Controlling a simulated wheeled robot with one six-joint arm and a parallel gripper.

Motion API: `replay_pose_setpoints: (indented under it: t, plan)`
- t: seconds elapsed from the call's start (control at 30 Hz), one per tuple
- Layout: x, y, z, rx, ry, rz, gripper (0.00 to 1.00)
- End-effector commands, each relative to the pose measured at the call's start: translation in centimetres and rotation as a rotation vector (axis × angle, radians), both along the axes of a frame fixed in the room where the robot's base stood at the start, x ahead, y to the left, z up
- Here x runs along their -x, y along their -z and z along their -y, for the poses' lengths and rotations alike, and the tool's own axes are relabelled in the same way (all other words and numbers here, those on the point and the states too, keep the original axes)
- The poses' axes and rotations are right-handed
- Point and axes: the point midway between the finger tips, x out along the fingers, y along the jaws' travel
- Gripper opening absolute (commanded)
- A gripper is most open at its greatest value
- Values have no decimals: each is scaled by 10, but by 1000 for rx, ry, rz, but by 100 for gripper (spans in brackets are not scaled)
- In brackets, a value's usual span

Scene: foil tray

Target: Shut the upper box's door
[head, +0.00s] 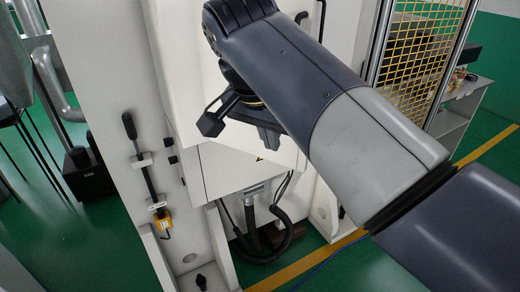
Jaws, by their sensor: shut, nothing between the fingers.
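The upper box (178,62) is a white cabinet at the top middle, on a tall white machine frame. Its broad pale face lies behind my arm, and its top runs out of the picture. My arm comes in from the lower right and covers much of that face. My gripper (216,118) is dark and shut, with nothing in it. It is in front of the lower part of the box's face; I cannot tell whether it touches. The door's edge and hinge are not clear, so how far it stands open cannot be told.
A lower white box (232,172) with a small yellow mark sits below, with black hoses (268,232) under it. A black-handled lever (140,155) is on the left of the frame. A yellow mesh fence (415,50) and grey shelf (462,105) stand right. Green floor shows around.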

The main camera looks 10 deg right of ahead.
Motion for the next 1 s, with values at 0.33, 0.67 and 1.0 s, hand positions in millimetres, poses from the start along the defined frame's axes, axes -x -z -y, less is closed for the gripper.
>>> replay_pose_setpoints:
  t: [0.33, 0.67, 1.0]
  plan:
    - [-17, 58, 16, 2, 2, -6, 0]
    - [-44, 89, 39, 0, 3, -1, 0]
    - [-58, 90, 50, 1, -2, 0, 0]
